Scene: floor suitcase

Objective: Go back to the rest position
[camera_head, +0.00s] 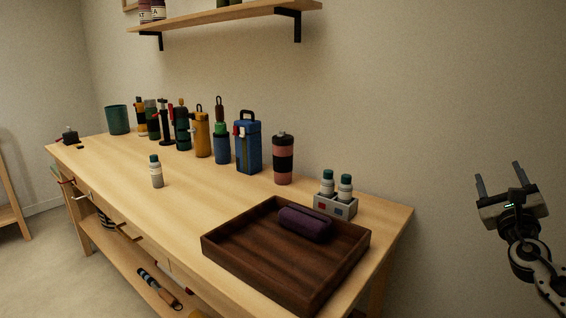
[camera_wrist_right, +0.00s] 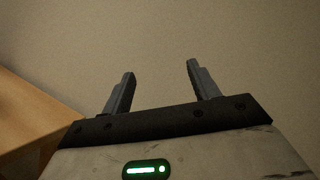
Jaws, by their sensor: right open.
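My right gripper (camera_head: 500,182) is raised at the right of the head view, off the right end of the table and in front of the bare wall. Its two fingers point up and stand apart with nothing between them. The right wrist view also shows the open, empty fingers (camera_wrist_right: 160,90) against the wall. My left gripper does not show in either view.
The wooden table (camera_head: 120,165) bears a dark tray (camera_head: 255,265) with a purple case (camera_head: 305,223), a grey holder (camera_head: 335,206) with two small bottles, a lone bottle (camera_head: 157,172), and several flasks along the wall. A shelf (camera_head: 225,14) hangs above. Space around my right gripper looks clear.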

